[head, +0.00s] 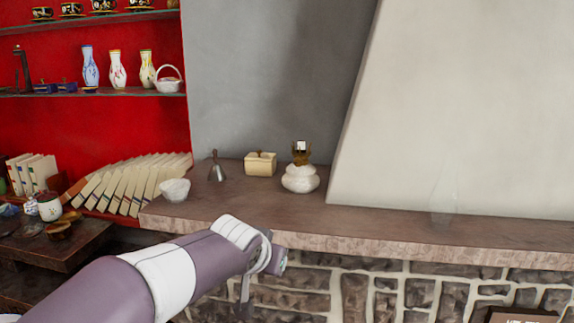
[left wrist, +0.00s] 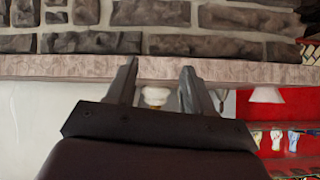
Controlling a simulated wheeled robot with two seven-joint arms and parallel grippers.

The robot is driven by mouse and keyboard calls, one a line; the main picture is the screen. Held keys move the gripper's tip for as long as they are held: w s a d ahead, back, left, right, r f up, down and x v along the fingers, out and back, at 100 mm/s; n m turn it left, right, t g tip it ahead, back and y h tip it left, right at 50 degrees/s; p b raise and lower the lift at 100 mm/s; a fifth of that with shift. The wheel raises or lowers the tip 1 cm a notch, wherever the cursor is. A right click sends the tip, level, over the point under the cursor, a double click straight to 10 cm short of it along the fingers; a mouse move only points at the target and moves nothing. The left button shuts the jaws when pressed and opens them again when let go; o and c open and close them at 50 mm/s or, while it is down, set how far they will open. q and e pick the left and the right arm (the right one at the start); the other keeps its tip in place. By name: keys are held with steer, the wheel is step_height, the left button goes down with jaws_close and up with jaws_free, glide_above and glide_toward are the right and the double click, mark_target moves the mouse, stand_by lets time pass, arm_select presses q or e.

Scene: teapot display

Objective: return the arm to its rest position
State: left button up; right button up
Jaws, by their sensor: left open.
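My left arm (head: 160,275) comes in from the lower left in the head view. Its wrist (head: 265,255) is in front of the stone mantel ledge (head: 420,232), and the gripper's fingers are mostly hidden there. In the left wrist view, which is upside down, my left gripper (left wrist: 161,85) is open, its two dark fingers apart. They point towards the ledge edge. A small white and tan object (left wrist: 156,96) shows between the fingers, beyond them; no contact is visible. My right gripper is not in view.
On the ledge stand a white bowl (head: 174,190), a bell (head: 216,168), a cream box (head: 261,163), a white rounded vessel with a brown top (head: 300,178) and a clear glass piece (head: 444,203). Brickwork (head: 340,290) lies below. Red shelves with vases are at left.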

arm_select(q)
steer(key=s+a+f+n+g+y+p, duration=0.1)
steer(key=s+a+f+n+g, duration=0.1)
steer(key=s+a+f+g, duration=0.2)
steer(key=s+a+f+n+g+p, duration=0.1)
steer(key=s+a+f+g, duration=0.3)
steer(key=s+a+f, duration=0.6)
steer(key=s+f, duration=0.5)
steer(key=s, duration=0.4)
steer(key=shift+s+a+f+n+y, duration=0.15)
steer(key=shift+s+f+n+y, duration=0.1)
steer(key=shift+n+y, duration=0.15)
